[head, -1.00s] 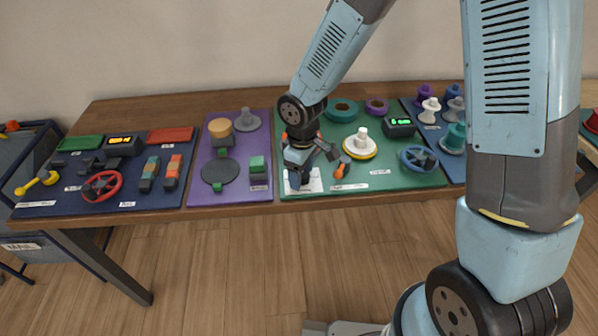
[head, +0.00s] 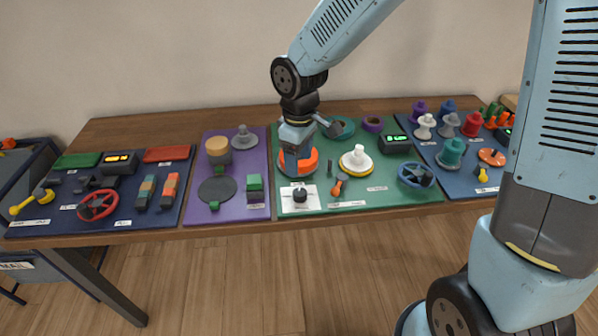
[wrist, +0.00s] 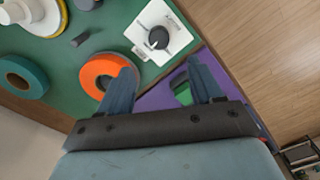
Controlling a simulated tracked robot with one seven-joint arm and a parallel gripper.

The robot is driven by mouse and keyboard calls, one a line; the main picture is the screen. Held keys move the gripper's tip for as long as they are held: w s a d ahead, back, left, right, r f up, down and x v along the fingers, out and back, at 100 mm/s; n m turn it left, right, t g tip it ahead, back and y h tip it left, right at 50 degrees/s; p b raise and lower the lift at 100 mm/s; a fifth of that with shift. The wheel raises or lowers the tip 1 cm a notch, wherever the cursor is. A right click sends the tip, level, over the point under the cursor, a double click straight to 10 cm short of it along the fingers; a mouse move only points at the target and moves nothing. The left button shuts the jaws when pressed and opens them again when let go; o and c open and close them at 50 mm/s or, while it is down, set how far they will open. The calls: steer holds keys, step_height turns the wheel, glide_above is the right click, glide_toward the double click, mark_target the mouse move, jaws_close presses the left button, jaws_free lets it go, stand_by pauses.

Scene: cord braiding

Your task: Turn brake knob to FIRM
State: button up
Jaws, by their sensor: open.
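The brake knob (head: 300,194) is a black round knob on a white square plate (head: 312,205) at the front left of the green panel. It also shows in the wrist view (wrist: 158,38), with a white pointer mark at its lower left; the plate's print is too small to read. My gripper (head: 296,168) is behind the knob, over an orange ring (head: 309,159), and apart from the knob. In the wrist view my gripper (wrist: 164,80) has its two fingers wide apart with nothing between them. The knob lies beyond the fingertips.
An orange-tipped lever (head: 339,186) and a white spool on a yellow-rimmed base (head: 356,160) stand to the right of the knob. The purple panel (head: 240,210) with a green block (head: 255,187) lies to the left. A blue handwheel (head: 416,175) is at the panel's right.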

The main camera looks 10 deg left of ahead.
steer(key=shift+r, duration=1.3)
steer(key=d+r+m+t, duration=0.1)
steer(key=d+r+m, duration=0.2)
steer(key=d+r, duration=0.4)
steer(key=d+r+m+t, duration=0.2)
steer(key=d+r+m, duration=0.25)
steer(key=d, duration=0.55)
steer(key=s+d+r+m+t, duration=0.2)
steer(key=s+d+r+m, duration=0.4)
steer(key=s+d, duration=0.5)
steer(key=shift+d+r+t, duration=0.3)
steer(key=shift+d+r, duration=0.5)
steer(key=shift+d, duration=0.4)
